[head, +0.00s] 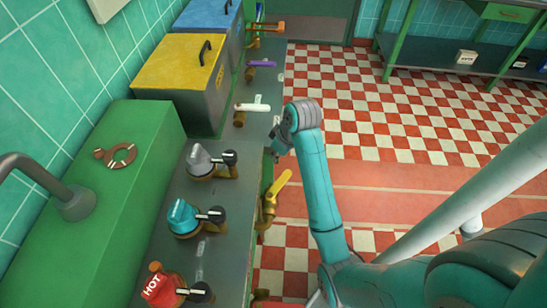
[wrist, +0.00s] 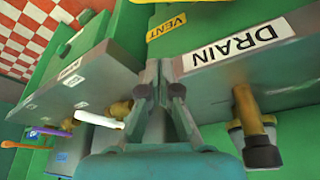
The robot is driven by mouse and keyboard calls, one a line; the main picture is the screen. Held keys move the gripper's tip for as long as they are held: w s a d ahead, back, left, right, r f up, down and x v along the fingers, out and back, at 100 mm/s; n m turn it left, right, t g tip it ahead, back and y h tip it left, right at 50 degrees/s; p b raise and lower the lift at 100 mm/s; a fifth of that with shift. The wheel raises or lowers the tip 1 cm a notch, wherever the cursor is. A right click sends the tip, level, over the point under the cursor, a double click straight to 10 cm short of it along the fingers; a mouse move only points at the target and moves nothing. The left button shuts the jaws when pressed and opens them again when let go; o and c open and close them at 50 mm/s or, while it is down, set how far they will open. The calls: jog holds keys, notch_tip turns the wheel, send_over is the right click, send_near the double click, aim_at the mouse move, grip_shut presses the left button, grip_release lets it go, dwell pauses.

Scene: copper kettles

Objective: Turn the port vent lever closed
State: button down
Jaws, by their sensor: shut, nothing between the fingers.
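My gripper (head: 277,150) is at the edge of the grey counter, shut and empty; in the wrist view its fingertips (wrist: 160,68) are together beside a yellow VENT label (wrist: 167,27). A white lever (head: 252,107) on a brass fitting points sideways behind my gripper, and it also shows in the wrist view (wrist: 100,119). A yellow lever (head: 279,186) on a brass valve stands tilted at the counter's front, just nearer than my gripper. I cannot tell which lever is the port vent lever.
Purple (head: 259,64) and orange (head: 266,27) levers lie farther back. Three capped knobs, grey (head: 200,159), teal (head: 182,216) and red HOT (head: 158,290), stand on the counter. A DRAIN label (wrist: 235,45) sits near a brass valve (wrist: 250,112). Checkered floor (head: 400,120) lies open right.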

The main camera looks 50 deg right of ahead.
aim_at(282, 175)
jog(key=x, duration=0.9)
jog(key=shift+s+d+r, duration=0.1)
jog(key=shift+s+d, duration=0.05)
jog(key=shift+s, duration=0.9)
jog(key=shift+s+d+r, duration=0.1)
jog(key=shift+s+d, duration=0.05)
jog(key=shift+s, duration=0.9)
jog(key=shift+s, duration=0.1)
jog(key=shift+s+d+m+h, duration=0.25)
jog(key=shift+s+m+h, duration=0.4)
jog(key=shift+m, duration=0.65)
jog(key=s+a+m+h, duration=0.1)
jog(key=s+m, duration=0.5)
jog(key=shift+s+a+m+g+h, duration=0.25)
jog(key=shift+s+m+g+h, duration=0.1)
jog(key=shift+s+m+g, duration=0.05)
jog(key=shift+s+a+f, duration=0.15)
jog(key=shift+s, duration=0.05)
